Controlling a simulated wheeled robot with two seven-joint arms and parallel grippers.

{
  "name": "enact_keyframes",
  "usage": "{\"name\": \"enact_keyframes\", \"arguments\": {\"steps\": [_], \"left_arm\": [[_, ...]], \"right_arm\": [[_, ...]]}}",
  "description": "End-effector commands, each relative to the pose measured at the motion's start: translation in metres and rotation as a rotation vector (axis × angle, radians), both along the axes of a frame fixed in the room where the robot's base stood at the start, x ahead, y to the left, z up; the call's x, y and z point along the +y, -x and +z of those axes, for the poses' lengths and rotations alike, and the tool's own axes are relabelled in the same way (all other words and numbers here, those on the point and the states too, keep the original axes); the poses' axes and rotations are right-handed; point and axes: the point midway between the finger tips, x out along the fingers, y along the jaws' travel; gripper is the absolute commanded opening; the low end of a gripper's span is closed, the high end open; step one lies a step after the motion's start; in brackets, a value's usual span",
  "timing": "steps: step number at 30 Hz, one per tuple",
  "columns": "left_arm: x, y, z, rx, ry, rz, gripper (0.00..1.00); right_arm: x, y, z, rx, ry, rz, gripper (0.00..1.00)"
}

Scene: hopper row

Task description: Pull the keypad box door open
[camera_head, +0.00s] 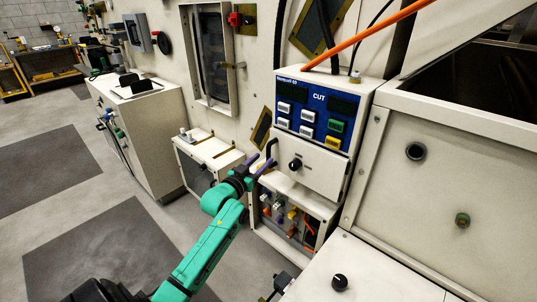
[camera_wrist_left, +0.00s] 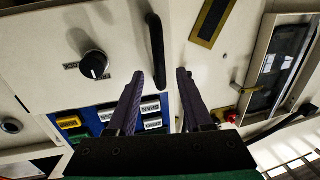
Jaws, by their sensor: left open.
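The keypad box (camera_head: 353,100) stands against the wall, with a blue keypad panel (camera_head: 316,97) of white, green and yellow buttons. Below the keypad is a pale door (camera_head: 318,176) with a black round knob and, at its left side, a black bar handle (camera_head: 271,148). The door looks shut. My left gripper (camera_head: 258,165) is open, just left of the door by the handle. In the left wrist view, the handle (camera_wrist_left: 155,45) stands ahead between the fingertips of my left gripper (camera_wrist_left: 160,74). Contact cannot be told.
Under the door, an open bay (camera_head: 290,213) holds several coloured parts. A low white cabinet (camera_head: 207,158) stands to the left, and a pale counter with a black knob (camera_head: 340,282) lies at the front. An orange pipe (camera_head: 372,30) crosses above. Grey floor (camera_head: 85,235) is clear at left.

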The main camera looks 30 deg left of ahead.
Motion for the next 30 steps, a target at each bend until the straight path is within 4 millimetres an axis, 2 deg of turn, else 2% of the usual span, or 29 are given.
{"name": "enact_keyframes", "arguments": {"steps": [1,3,6,10,16,20,30], "left_arm": [[0.001,-0.013,0.001,-0.003,-0.001,0.001,0.51],[0.002,-0.028,0.001,-0.002,0.000,0.000,0.51],[0.003,-0.043,0.000,0.000,-0.001,0.001,0.51],[0.003,-0.051,0.000,0.001,-0.001,0.000,0.51],[0.003,-0.051,-0.001,0.001,-0.001,0.000,0.51],[0.003,-0.050,-0.001,0.001,-0.001,0.000,0.01],[0.003,-0.050,-0.001,0.001,-0.001,0.000,0.00]], "right_arm": [[0.000,0.000,0.000,0.000,0.000,0.000,0.50],[0.000,0.000,0.000,0.000,0.000,0.000,0.50],[0.000,0.000,-0.001,0.000,0.000,0.000,0.50],[0.000,0.000,-0.001,0.000,0.000,0.000,0.50],[0.000,0.000,-0.001,0.000,0.001,0.000,0.50],[-0.001,0.000,-0.001,0.000,0.001,0.000,0.50],[-0.001,0.000,-0.001,0.000,0.002,0.001,0.50]]}}
